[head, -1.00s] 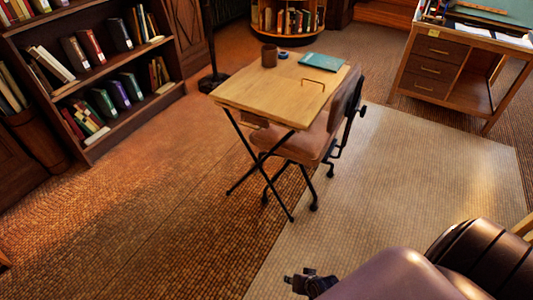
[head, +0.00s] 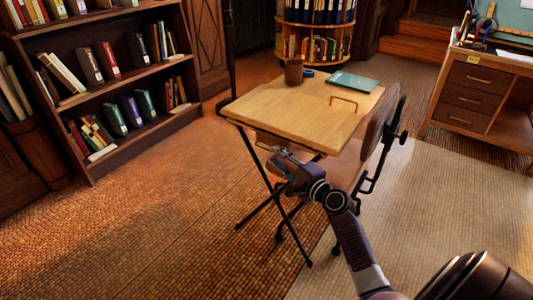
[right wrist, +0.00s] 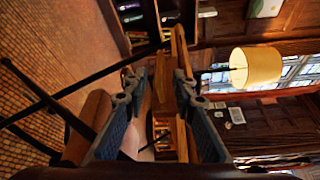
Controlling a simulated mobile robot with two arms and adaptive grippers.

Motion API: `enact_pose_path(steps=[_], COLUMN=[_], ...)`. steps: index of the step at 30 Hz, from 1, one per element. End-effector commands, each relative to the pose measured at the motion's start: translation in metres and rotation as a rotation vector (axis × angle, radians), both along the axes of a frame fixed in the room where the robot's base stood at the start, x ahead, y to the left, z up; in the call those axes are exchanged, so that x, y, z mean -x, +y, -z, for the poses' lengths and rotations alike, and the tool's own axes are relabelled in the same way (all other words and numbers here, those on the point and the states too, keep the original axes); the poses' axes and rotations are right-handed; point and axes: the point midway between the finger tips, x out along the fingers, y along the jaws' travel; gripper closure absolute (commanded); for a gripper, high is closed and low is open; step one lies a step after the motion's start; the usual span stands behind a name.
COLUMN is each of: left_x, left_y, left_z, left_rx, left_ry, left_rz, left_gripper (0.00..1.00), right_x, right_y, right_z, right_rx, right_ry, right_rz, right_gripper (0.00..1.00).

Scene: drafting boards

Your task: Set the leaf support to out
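A small wooden desk (head: 300,105) with crossed black legs stands mid-view in the head view. A brown piece (head: 268,139) shows below its front edge; I cannot tell whether it is the leaf support. My right gripper (head: 278,160) is just below and in front of that edge. In the right wrist view the two fingers (right wrist: 158,82) are apart, with the wooden edge (right wrist: 178,45) of the desk seen nearly edge-on just beyond them. I see nothing clearly held. Contact with the desk cannot be told. My left gripper is out of view.
A brown mug (head: 293,72) and a teal book (head: 353,82) lie on the desk, near a metal handle (head: 344,101). A chair (head: 378,130) is tucked at its right. A bookcase (head: 95,95) stands left and a drawer desk (head: 475,95) right. The left floor is clear.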

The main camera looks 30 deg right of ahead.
Motion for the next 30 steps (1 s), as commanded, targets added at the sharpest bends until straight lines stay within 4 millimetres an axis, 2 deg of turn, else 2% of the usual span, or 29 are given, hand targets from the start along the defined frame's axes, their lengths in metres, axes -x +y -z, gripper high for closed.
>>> enact_pose_path(steps=[3,12,17,24,26,30], left_x=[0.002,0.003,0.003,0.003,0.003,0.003], left_y=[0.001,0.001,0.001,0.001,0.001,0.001], left_z=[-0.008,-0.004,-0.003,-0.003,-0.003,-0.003], left_rx=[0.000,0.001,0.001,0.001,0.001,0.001], left_ry=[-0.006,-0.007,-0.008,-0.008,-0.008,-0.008], left_rz=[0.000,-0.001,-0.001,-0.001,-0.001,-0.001], left_gripper=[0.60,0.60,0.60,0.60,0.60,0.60], right_x=[-0.019,-0.058,-0.066,-0.067,-0.067,-0.067], right_y=[0.000,0.000,0.001,0.001,0.001,0.001], right_z=[0.001,0.006,0.007,0.007,0.007,0.007], right_rx=[0.002,0.003,0.004,0.005,0.005,0.004], right_ry=[-0.001,0.001,0.003,0.003,0.003,0.003], right_rz=[0.000,0.002,0.001,0.000,0.000,0.000], right_gripper=[0.76,0.76,0.76,0.76,0.80,0.95])
